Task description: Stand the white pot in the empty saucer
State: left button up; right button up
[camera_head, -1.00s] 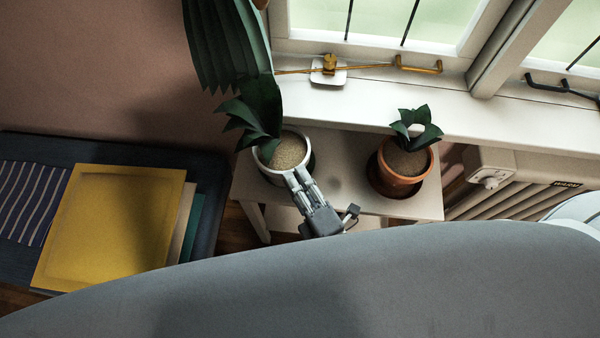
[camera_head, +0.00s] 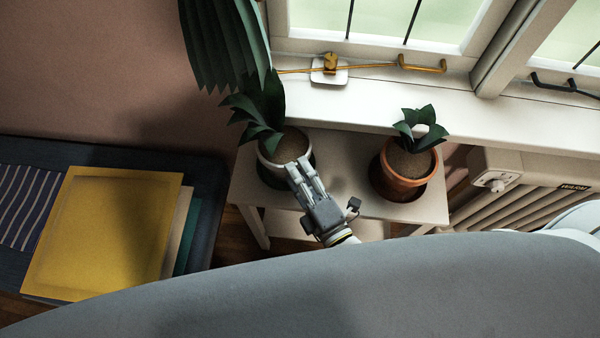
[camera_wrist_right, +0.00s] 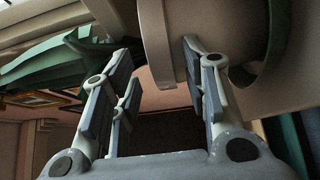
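The white pot (camera_head: 270,160), with its dark-leaved plant (camera_head: 262,105), stands on the small white table at the left, looking upright. A dark green saucer (camera_wrist_right: 274,45) curves around its lower end in the right wrist view. The pot appears to be in it, but full seating is hard to judge. My right gripper (camera_head: 303,166) is at the pot's near side. In the wrist view its fingers are spread with an empty gap, and one finger overlaps the pot's wall (camera_wrist_right: 157,45); contact is unclear. My left gripper is not in view.
A terracotta pot (camera_head: 405,183) with a small plant stands in a dark saucer on the table's right (camera_head: 435,205). The windowsill (camera_head: 400,105) runs behind, and a radiator (camera_head: 520,205) is at right. A yellow folder (camera_head: 105,230) lies on the dark bench at left.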

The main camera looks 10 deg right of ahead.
jog(key=b+v, duration=0.1)
jog(key=v, duration=1.1)
jog(key=s+d+f+m+g+h, duration=0.15)
jog(key=f+m+g, duration=0.3)
jog(key=f, duration=1.05)
jog(key=s+d+f+m+g+h, duration=0.1)
jog(key=s+d+f+m+g, duration=0.25)
jog(key=f, duration=1.05)
jog(key=s+d+f+m+g+h, duration=0.1)
jog(key=s+d+f+m+g, duration=0.3)
jog(key=f, duration=0.4)
jog(key=s+d+f+m+g+h, duration=0.2)
jog(key=s+d+f+m+g, duration=0.2)
jog(key=s+f+m, duration=0.3)
jog(key=shift+s+d+f, duration=0.15)
jog(key=shift+s+f, duration=0.55)
jog(key=shift+s, duration=0.5)
